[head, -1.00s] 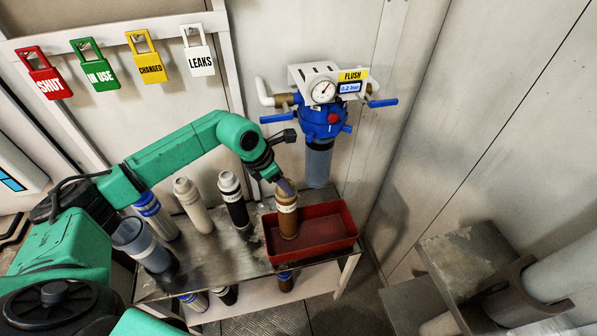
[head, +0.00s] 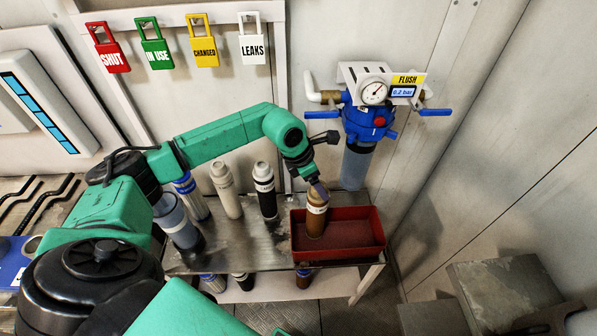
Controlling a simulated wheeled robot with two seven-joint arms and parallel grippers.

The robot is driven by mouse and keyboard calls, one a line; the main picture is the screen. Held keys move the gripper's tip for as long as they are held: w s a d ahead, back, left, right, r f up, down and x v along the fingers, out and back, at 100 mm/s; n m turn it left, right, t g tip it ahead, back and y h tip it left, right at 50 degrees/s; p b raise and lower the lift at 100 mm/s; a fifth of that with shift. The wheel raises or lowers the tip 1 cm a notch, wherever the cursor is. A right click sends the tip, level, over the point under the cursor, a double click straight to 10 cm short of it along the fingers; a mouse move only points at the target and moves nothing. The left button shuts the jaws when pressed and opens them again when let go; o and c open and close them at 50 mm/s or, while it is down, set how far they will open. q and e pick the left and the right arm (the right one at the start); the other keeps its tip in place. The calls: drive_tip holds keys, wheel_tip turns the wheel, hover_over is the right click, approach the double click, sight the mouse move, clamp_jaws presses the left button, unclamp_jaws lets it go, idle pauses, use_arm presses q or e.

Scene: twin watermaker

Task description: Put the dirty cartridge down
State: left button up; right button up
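The dirty cartridge (head: 316,222), brown with a pale label band, stands about upright at the left end of the red tray (head: 350,254). I cannot tell whether its base touches the tray floor. My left gripper (head: 320,190) is at the cartridge's top, coming down from the upper left. The fingers are small and seen nearly edge-on, so I cannot tell whether they are closed on it. My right gripper is out of view.
Left of the tray on the metal bench (head: 235,255) stand a black cartridge (head: 265,192), a white cartridge (head: 227,192) and a clear housing bowl (head: 178,222). The blue filter head (head: 370,122) hangs behind the tray. The tray's right part is empty.

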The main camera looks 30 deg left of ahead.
use_arm(q)
drive_tip(key=shift+s+a+r+b, duration=0.55)
drive_tip(key=shift+s+a+r, duration=0.15)
drive_tip(key=shift+r, duration=0.15)
drive_tip(key=s+a+b, duration=0.3)
drive_tip(key=s+a, duration=0.4)
drive_tip(key=s, duration=0.1)
drive_tip(key=shift+r+b, duration=0.25)
drive_tip(key=shift+b, duration=0.15)
drive_tip(key=shift+a, duration=0.1)
